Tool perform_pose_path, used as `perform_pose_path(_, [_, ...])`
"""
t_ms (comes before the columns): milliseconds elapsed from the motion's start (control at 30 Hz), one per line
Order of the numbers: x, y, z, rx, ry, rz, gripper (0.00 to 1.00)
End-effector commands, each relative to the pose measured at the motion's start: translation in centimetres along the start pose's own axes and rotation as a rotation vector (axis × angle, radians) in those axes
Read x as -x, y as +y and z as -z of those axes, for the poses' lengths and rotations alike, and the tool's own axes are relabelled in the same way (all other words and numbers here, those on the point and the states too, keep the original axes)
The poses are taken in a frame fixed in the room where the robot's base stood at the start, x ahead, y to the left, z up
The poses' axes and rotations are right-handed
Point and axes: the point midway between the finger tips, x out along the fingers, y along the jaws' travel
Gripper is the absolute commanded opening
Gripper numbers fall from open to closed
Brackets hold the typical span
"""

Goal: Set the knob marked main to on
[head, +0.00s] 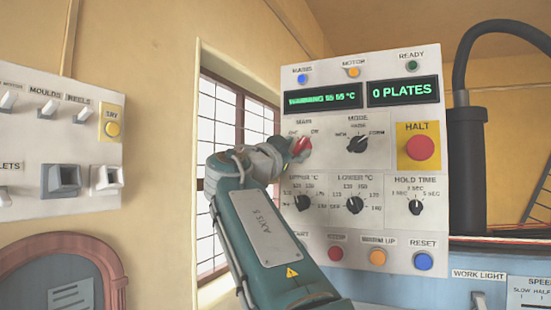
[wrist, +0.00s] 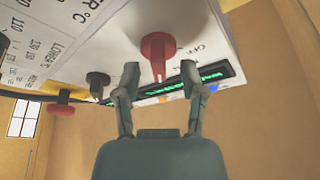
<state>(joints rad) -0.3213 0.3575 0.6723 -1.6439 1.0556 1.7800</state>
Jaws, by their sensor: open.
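The red knob marked main (head: 302,146) is on the upper left of the grey control panel, below the green displays. In the head view its grip appears to lean to the upper right, toward the right-hand label, but my gripper (head: 285,151) covers part of it. In the wrist view the red knob (wrist: 158,52) lies between and just beyond the two fingertips of my open gripper (wrist: 161,70). An "OFF" label shows to its right in that tilted view. I cannot tell whether a finger touches the knob.
The black mode knob (head: 357,144) is close on the right, with the red halt button (head: 420,147) beyond it. The green status display (head: 320,98) reads a warming message with 55 °C. Temperature knobs (head: 354,204) sit below. A switch panel (head: 60,140) is on the left wall.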

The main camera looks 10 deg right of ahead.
Motion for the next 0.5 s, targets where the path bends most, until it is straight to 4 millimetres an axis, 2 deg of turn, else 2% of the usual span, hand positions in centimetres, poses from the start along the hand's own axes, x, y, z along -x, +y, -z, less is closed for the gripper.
perform_pose_path(267, [4.2, -0.1, -0.1, 0.000, -0.003, 0.005, 0.53])
perform_pose_path(500, [8.8, -0.2, -0.3, 0.002, -0.004, 0.005, 0.53])
